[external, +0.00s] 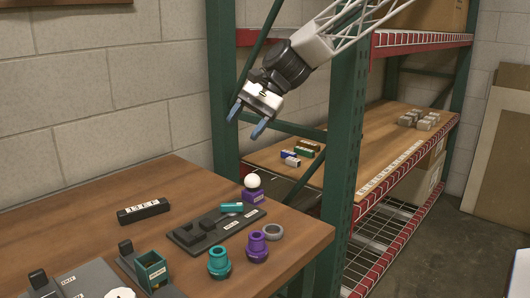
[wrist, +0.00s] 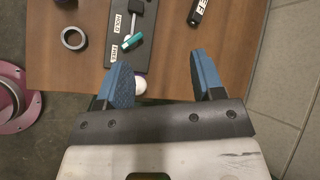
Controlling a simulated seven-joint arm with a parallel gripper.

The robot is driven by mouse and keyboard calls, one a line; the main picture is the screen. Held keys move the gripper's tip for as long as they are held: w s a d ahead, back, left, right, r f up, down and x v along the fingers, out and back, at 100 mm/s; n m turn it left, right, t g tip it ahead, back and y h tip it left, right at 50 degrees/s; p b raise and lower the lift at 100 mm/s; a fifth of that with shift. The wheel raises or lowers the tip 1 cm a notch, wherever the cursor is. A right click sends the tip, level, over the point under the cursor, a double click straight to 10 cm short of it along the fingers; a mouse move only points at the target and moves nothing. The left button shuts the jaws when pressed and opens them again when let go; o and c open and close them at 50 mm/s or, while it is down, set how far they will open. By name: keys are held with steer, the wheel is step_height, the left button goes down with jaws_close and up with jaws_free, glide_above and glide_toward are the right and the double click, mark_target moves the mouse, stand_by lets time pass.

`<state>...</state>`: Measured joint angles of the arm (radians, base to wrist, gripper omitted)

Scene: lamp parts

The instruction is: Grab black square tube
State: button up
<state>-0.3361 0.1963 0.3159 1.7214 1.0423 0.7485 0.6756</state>
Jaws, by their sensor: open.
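A long black square tube (external: 143,210) with a white label lies on the wooden table at its back left. Its near end also shows in the wrist view at the top (wrist: 198,12), partly cut off by the frame edge. My gripper (external: 247,120) is open, with blue fingers spread and nothing between them. It hangs well above the table, near the right back edge and to the right of the tube. In the wrist view the fingers (wrist: 159,60) are apart, and the tube lies beyond the right finger.
A white ball (external: 252,181) sits on a purple block. Teal (external: 219,262) and purple (external: 257,247) parts and a grey ring (external: 273,231) stand in front. A green shelf post (external: 347,150) rises at right.

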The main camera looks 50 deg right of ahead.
mark_target(153, 203)
steer(key=w+a+f+m+y, duration=0.1)
steer(key=w+a+f+m, duration=0.1)
steer(key=w+a+f, duration=0.1)
steer(key=w+a+f+m+y, duration=0.2)
steer(key=w+a+f+m, duration=0.1)
steer(key=w+f, duration=0.3)
steer(key=w+a+f+m+y, duration=0.1)
steer(key=w+a+f+m, duration=0.2)
steer(key=f, duration=0.5)
steer(key=shift+w+a+t+y, duration=0.2)
steer(key=shift+w+a, duration=0.1)
steer(key=shift+w, duration=0.3)
steer(key=shift+w+a+t+y, duration=0.2)
steer(key=shift+w+a, duration=0.1)
steer(key=shift+w, duration=0.25)
steer(key=shift+x, duration=1.3)
steer(key=shift+x, duration=2.6)
steer(key=c, duration=1)
steer(key=shift+r, duration=0.1)
